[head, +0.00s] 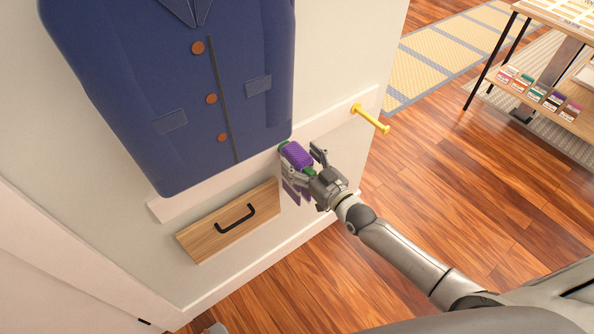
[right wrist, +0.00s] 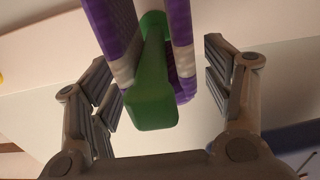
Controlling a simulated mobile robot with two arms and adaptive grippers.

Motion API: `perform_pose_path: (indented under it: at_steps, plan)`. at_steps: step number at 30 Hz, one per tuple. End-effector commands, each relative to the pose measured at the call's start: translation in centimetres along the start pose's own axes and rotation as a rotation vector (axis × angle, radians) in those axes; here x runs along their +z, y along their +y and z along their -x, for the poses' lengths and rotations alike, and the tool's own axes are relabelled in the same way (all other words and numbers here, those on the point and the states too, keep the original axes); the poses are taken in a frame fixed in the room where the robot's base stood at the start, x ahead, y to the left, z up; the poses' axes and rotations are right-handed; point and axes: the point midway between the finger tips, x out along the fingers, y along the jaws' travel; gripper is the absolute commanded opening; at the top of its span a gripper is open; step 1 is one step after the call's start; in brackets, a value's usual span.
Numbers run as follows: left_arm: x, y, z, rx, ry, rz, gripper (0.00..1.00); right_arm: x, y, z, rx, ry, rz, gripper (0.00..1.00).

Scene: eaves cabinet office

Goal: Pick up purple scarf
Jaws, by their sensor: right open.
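The purple scarf (head: 297,154) hangs over a green peg on the white rail, below the right corner of a blue jacket. In the right wrist view the scarf (right wrist: 118,38), purple with pale bands, drapes down both sides of the green peg (right wrist: 152,85). My right gripper (head: 306,168) is at the scarf. Its fingers are open, one on each side of the scarf and peg, with visible gaps. In the head view the gripper hides part of the scarf. My left gripper is not in view.
The large blue jacket (head: 225,85) hangs left of the scarf. A yellow peg (head: 370,118) sticks out to the right on the rail. A wooden drawer front with a black handle (head: 234,219) is below left. Wooden floor (head: 440,200) lies open to the right, before a shelf table.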

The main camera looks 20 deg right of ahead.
Motion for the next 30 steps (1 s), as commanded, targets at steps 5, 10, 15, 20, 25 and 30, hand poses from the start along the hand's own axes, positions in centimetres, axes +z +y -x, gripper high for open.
perform_pose_path:
  at_steps: [5,10,15,20,25,30]
  plan:
    - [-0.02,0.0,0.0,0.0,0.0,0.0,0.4,0.05,0.0,-0.09,0.0,-0.001,0.0,0.73]
    - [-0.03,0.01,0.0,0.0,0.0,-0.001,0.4,0.04,0.0,-0.07,0.0,-0.001,0.0,0.59]
    - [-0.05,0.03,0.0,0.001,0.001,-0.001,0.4,0.04,0.01,-0.06,0.0,-0.001,0.0,0.37]
    - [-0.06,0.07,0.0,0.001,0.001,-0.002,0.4,0.04,0.0,-0.05,0.0,-0.001,0.001,0.17]
    - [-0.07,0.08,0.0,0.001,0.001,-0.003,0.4,-0.04,0.01,-0.07,0.0,0.001,0.001,0.07]
    - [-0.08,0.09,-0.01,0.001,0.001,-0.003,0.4,-0.07,0.01,-0.04,0.0,0.001,0.001,0.07]
